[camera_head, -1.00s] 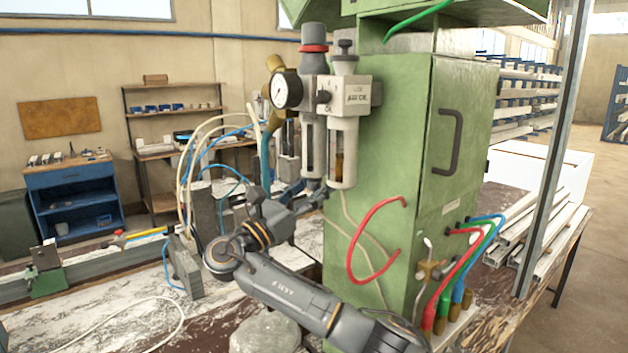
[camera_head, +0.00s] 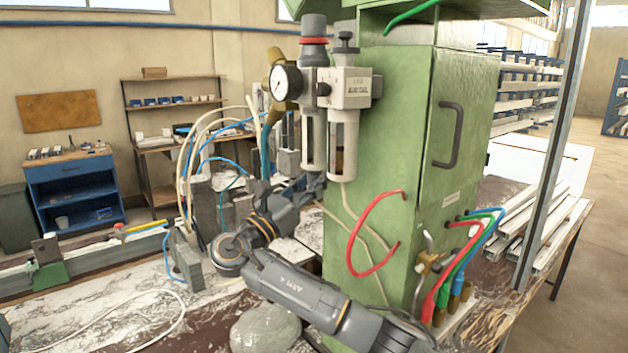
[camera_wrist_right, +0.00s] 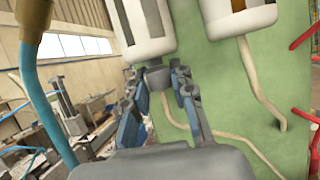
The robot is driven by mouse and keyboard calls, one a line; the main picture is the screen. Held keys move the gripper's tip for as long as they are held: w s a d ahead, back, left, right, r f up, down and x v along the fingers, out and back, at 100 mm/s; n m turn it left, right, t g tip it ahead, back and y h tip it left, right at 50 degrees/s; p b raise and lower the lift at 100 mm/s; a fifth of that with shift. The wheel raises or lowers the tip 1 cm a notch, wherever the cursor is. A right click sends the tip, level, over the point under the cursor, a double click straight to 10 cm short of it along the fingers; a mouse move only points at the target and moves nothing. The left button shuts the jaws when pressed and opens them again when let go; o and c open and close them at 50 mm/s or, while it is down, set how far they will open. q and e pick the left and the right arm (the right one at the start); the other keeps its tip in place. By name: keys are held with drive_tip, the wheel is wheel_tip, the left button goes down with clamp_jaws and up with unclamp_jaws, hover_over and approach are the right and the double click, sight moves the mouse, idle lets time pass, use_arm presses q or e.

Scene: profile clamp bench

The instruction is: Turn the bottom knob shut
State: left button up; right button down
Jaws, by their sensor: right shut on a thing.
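The air filter unit (camera_head: 314,110) hangs on the front of the green cabinet. It has a gauge at the left and two clear-windowed bowls. The bottom knob (camera_wrist_right: 158,77) is a small dark piece under the left bowl (camera_wrist_right: 145,25) in the right wrist view. My right gripper (camera_wrist_right: 157,88) comes from below and is shut on this knob, with a blue-grey finger on each side. In the head view my right gripper (camera_head: 316,184) is at the underside of that bowl, where the knob is mostly hidden. My left gripper is not in view.
The green cabinet (camera_head: 385,130) stands close to the right of my right gripper. A red hose (camera_head: 354,235) loops from its front, and pale hoses run below the bowls. A brass fitting with a blue hose (camera_wrist_right: 45,115) is close on the left.

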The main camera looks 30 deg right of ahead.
drive_tip(key=n+t+y, duration=0.1)
drive_tip(key=n+t, duration=0.1)
drive_tip(key=t, duration=0.1)
drive_tip(key=n+t+y, duration=0.1)
drive_tip(key=t, duration=0.3)
drive_tip(key=shift+n+y+p, duration=0.3)
drive_tip(key=shift+n+p, duration=0.05)
drive_tip(key=shift+n, duration=0.05)
drive_tip(key=shift+n+t+y+p, duration=0.4)
drive_tip(key=shift+n+t+y, duration=1.4)
drive_tip(key=shift+t, duration=0.7)
drive_tip(key=shift+y, duration=0.5)
drive_tip(key=c, duration=1.1)
unclamp_jaws()
